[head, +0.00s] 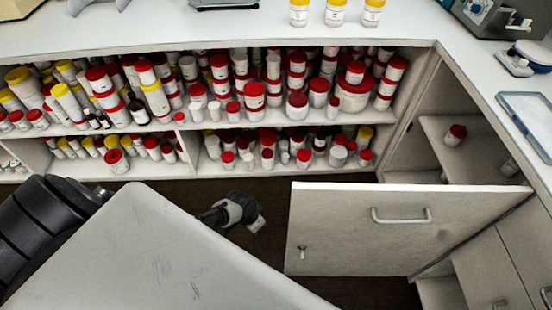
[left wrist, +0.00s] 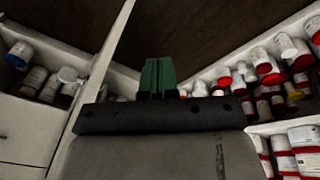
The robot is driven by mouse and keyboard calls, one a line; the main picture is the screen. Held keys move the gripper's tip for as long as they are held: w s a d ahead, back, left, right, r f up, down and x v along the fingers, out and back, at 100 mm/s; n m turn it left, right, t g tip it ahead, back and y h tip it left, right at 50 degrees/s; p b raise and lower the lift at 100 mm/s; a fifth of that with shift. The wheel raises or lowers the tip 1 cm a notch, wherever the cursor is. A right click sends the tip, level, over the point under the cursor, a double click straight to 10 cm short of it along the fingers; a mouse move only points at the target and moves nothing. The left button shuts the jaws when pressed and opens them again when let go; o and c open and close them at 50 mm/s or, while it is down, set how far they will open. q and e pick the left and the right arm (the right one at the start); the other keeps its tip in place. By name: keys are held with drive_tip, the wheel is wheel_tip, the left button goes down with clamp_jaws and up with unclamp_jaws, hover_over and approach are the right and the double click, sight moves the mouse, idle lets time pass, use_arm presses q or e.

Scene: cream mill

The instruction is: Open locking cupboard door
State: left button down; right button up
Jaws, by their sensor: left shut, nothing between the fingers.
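The cupboard door (head: 345,240) is a pale panel with a metal bar handle (head: 400,215) and a small lock or key (head: 302,251) near its left edge. It stands swung open, and the cupboard (head: 465,178) behind it shows its shelves. My left gripper (head: 259,224) is low over the dark floor, left of the door and apart from it. Its green fingers (left wrist: 157,76) are shut and empty in the left wrist view. My right gripper is not in view.
Shelves (head: 190,126) packed with red- and yellow-lidded jars run along the back. A white counter (head: 200,28) above carries several jars and instruments. A drawer or door front with a handle (head: 500,303) is at lower right. Dark floor (head: 270,195) is clear between shelves and door.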

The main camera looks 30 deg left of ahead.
sight(296, 183)
use_arm(q)
drive_tip(key=w+r+m+h, duration=0.1)
drive_tip(key=w+r, duration=0.4)
drive_tip(key=r, duration=0.2)
drive_tip(key=w+r+m+h, duration=0.1)
drive_tip(key=w+r+m, duration=0.1)
drive_tip(key=w+r, duration=0.4)
drive_tip(key=d+r+m+g+h+p, duration=0.3)
drive_tip(key=r+m, duration=0.4)
drive_tip(key=r, duration=1.7)
drive_tip(key=shift+g, duration=0.7)
drive_tip(key=s+d+f+p, duration=0.1)
drive_tip(key=s+d+f, duration=0.2)
drive_tip(key=s+d+f+p, duration=0.1)
drive_tip(key=s+d+f, duration=0.2)
drive_tip(key=d+f, duration=0.1)
drive_tip(key=shift+s+d+f, duration=0.15)
drive_tip(key=shift+s, duration=0.1)
drive_tip(key=shift+d, duration=0.1)
